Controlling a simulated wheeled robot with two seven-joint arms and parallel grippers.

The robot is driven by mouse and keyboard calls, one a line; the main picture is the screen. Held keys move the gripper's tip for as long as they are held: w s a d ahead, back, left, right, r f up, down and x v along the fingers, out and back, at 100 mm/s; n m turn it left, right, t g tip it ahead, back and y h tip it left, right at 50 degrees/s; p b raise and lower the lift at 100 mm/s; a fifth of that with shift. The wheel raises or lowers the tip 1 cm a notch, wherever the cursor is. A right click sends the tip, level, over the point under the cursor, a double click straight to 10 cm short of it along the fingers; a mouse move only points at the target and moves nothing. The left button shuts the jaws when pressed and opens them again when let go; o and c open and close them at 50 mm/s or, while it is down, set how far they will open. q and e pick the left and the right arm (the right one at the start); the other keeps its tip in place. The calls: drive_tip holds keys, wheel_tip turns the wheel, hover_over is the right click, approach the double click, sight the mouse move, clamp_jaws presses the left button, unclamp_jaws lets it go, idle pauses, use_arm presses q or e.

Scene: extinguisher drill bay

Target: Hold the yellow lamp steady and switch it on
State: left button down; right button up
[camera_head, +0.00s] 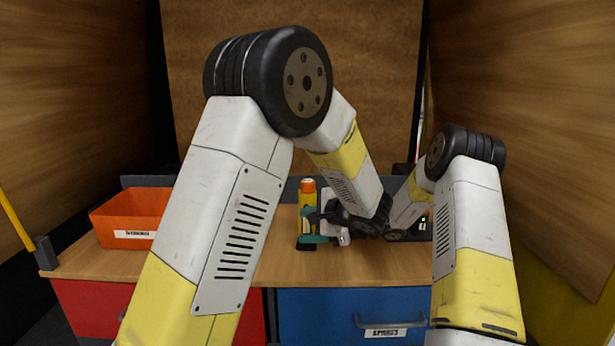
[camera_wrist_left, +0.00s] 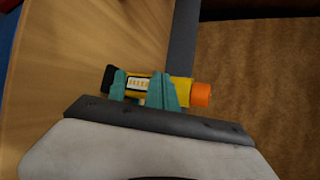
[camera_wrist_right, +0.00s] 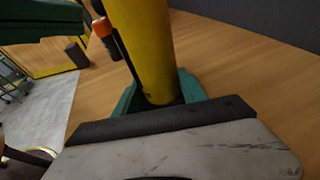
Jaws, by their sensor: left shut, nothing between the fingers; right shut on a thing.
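The yellow lamp (camera_head: 309,198), with an orange top and black foot, stands upright on the workbench. My right gripper (camera_head: 314,239) is shut around its lower body; the right wrist view shows the yellow barrel (camera_wrist_right: 146,45) between teal fingers. My left gripper (camera_head: 305,213) is shut and empty at the lamp's upper body, just below the orange top. In the left wrist view its closed fingers (camera_wrist_left: 162,90) overlap the lamp (camera_wrist_left: 183,90); I cannot tell whether they touch it. A white panel with markings (camera_wrist_left: 138,83) shows on the lamp. I cannot tell whether the lamp is lit.
An orange bin (camera_head: 125,210) stands on the bench (camera_head: 270,268) at left. A dark device with a green light (camera_head: 424,220) is at right, partly behind my right arm. Red and blue drawers (camera_head: 325,305) are below. Wooden panels close in the back and sides.

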use_arm(q)
drive_tip(key=shift+w, duration=0.1)
use_arm(e)
drive_tip(key=shift+s+d+f, duration=0.1)
drive_tip(key=shift+f, duration=0.25)
use_arm(q)
drive_tip(key=shift+w, duration=0.4)
drive_tip(key=shift+s, duration=0.45)
idle(0.4)
use_arm(e)
drive_tip(key=o, duration=1.3)
use_arm(q)
drive_tip(key=s, duration=0.6)
drive_tip(key=shift+a, duration=0.3)
use_arm(e)
drive_tip(key=shift+o, duration=0.2)
